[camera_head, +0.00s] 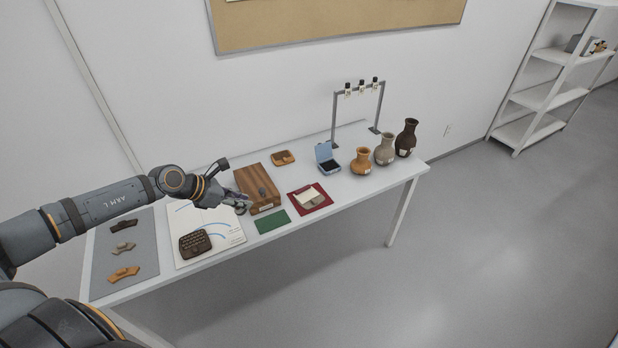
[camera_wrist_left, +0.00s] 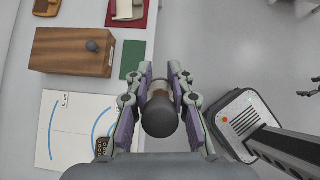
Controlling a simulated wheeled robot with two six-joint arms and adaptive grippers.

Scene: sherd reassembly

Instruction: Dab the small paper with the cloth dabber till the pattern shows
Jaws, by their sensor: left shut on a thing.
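My left gripper (camera_head: 238,200) is beside the left edge of the wooden box, above the white sheet. In the left wrist view, my left gripper (camera_wrist_left: 160,88) is shut on a dabber (camera_wrist_left: 160,115) with a dark round end and a brown part beyond it. The fingers hide part of it. A small cream paper (camera_head: 310,198) lies on a dark red mat (camera_head: 326,206), apart from the gripper. The paper also shows at the top of the left wrist view (camera_wrist_left: 126,10), cut by the frame edge. Dark finger-like parts at that view's right edge may be my right gripper (camera_wrist_left: 305,88).
The wooden box (camera_head: 251,181) has a dark knob on top. A green mat (camera_head: 272,221) lies before it. A dark inscribed tablet (camera_head: 195,244) lies on the white sheet (camera_head: 225,236). An open blue case (camera_head: 326,153) and three vases (camera_head: 385,150) stand to the right. Sherds (camera_head: 124,273) lie left.

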